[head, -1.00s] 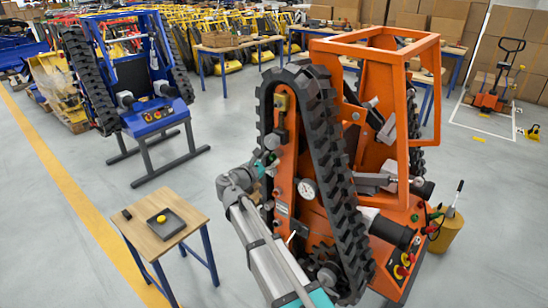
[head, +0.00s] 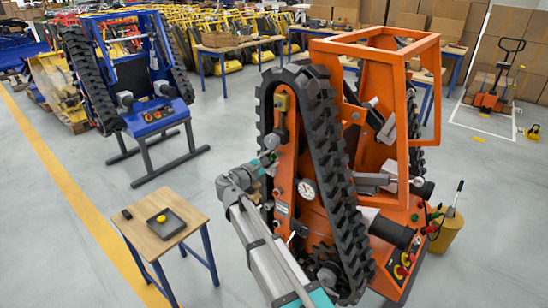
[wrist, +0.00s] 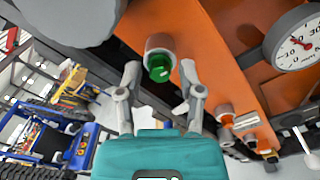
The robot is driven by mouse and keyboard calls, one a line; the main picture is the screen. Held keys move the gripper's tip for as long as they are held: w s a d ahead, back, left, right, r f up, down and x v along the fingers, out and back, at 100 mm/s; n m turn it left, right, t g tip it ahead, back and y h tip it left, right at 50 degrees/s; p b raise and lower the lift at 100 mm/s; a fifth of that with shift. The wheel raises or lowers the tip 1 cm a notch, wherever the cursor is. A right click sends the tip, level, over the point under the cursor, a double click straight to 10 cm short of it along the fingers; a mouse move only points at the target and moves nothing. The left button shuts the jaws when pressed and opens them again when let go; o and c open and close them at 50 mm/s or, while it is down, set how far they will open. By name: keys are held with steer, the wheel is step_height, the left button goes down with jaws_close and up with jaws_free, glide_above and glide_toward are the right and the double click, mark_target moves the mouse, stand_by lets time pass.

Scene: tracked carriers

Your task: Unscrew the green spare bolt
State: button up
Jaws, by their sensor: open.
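The green bolt (wrist: 160,70) sits in a round grey collar on the orange side panel (wrist: 215,45) of the tracked carrier, in the upper middle of the wrist view. My gripper (wrist: 160,82) is open, one grey finger to the lower left of the bolt and one to its lower right. The fingers appear apart from the bolt, with nothing between them; the exact depth gap is hard to judge. In the head view my gripper (head: 268,160) is close to the orange carrier's panel (head: 285,178), beside the black track, and the bolt is hard to make out there.
A dial gauge (wrist: 298,42) is at the right of the wrist view, with an orange-red fitting (wrist: 224,115) below. The black track (head: 335,180) stands close beside my arm. A small table (head: 150,235) with a dark tray (head: 166,222) stands at the left on open floor.

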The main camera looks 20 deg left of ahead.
steer(key=m, duration=0.7)
steer(key=shift+c, duration=0.2)
stand_by(0.5)
jaws_close()
steer(key=n, duration=0.6)
steer(key=shift+n, duration=1.9)
